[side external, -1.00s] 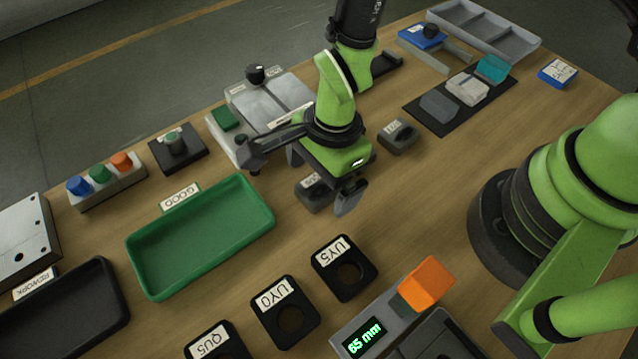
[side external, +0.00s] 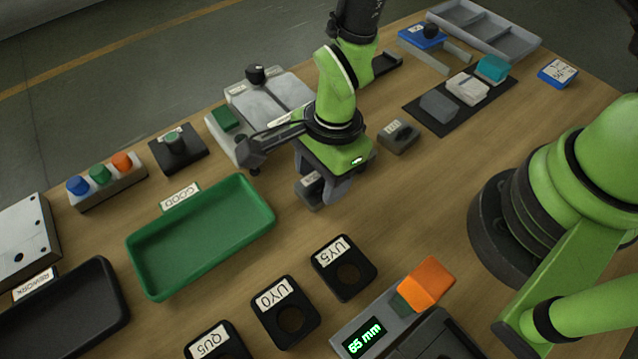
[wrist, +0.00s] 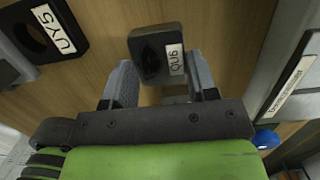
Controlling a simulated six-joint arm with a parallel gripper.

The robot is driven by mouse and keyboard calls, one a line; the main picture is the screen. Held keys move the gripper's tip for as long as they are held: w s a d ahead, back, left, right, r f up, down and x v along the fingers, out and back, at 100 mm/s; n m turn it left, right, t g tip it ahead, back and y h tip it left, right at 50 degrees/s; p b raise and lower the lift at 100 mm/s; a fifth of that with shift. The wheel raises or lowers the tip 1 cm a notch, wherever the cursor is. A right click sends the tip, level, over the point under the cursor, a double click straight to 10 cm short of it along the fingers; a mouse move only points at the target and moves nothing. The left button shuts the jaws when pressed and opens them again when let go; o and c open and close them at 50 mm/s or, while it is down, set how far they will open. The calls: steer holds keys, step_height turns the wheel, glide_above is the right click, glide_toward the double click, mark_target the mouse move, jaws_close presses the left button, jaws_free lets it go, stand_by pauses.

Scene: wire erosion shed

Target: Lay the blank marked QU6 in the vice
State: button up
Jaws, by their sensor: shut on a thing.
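The dark grey blank marked QU6 (wrist: 151,52) shows in the wrist view between the fingertips, with its white label on its right side. In the side view the blank (side external: 308,191) is mostly hidden by the fingers, low at the wooden table; I cannot tell whether it touches it. My gripper (side external: 324,188) is shut on it; both fingers also show in the wrist view (wrist: 162,82). A grey fixture with pale plates (side external: 272,98) and a black knob lies behind the gripper, and a blue block with a knob and two bars (side external: 430,45) stands farther back; I cannot tell which is the vice.
Another dark labelled blank (side external: 399,136) sits right of my gripper. A green tray (side external: 140,270) marked GOOD lies at left.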

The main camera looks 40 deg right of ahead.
mark_target(322, 182)
steer(key=shift+r, duration=3.3)
steer(key=w+d, duration=0.5)
steer(key=d, duration=0.1)
steer(key=w+d, duration=0.5)
steer(key=d, duration=0.1)
steer(key=w+d, duration=0.5)
steer(key=d, duration=0.1)
steer(key=shift+w+d+f, duration=0.1)
steer(key=shift+w+d, duration=0.1)
steer(key=shift+d, duration=0.1)
steer(key=d, duration=0.5)
steer(key=w+d, duration=0.1)
steer(key=d, duration=0.2)
steer(key=shift+d, duration=0.65)
steer(key=shift+f, duration=2)
steer(key=shift+f, duration=0.75)
